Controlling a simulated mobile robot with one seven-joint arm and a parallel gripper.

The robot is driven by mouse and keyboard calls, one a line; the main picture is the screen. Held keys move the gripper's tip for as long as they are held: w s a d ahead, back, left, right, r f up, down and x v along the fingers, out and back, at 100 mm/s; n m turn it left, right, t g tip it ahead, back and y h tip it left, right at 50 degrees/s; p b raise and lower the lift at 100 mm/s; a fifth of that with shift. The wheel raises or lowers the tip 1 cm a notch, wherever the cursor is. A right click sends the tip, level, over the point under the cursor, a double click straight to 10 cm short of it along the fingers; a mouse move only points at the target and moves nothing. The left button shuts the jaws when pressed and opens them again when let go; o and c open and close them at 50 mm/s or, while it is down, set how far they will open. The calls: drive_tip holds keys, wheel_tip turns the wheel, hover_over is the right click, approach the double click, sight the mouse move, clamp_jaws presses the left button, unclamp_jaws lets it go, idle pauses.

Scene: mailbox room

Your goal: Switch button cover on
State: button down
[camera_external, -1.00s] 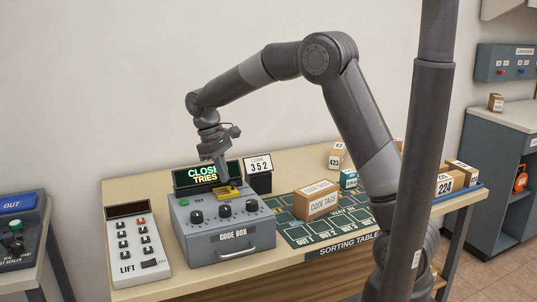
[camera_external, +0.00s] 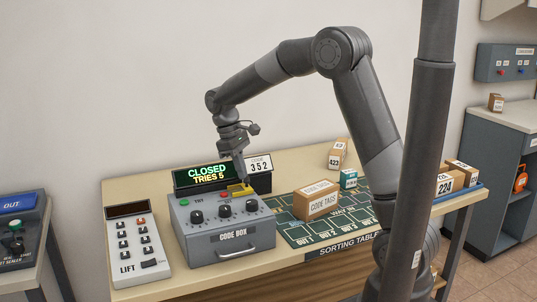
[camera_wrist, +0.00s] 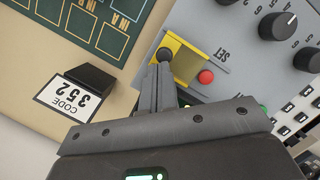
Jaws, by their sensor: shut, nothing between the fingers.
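The yellow button cover (camera_external: 241,191) is on the top right of the grey code box (camera_external: 231,241), to the right of a red button (camera_external: 223,194) that is uncovered. My gripper (camera_external: 241,182) is shut and empty. Its fingertips (camera_wrist: 163,66) are down at the cover, close beside the knob; I cannot tell whether they touch it.
The lit display (camera_external: 208,173) behind the box reads CLOSED, TRIES 5. A code card reading 352 (camera_external: 258,164) stands just behind my gripper. A green TRY button (camera_external: 183,204) and three dials (camera_external: 224,210) are on the box. A cardboard CODE TAGS box (camera_external: 316,200) stands to the right.

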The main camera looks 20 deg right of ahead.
drive_tip(key=v, duration=1)
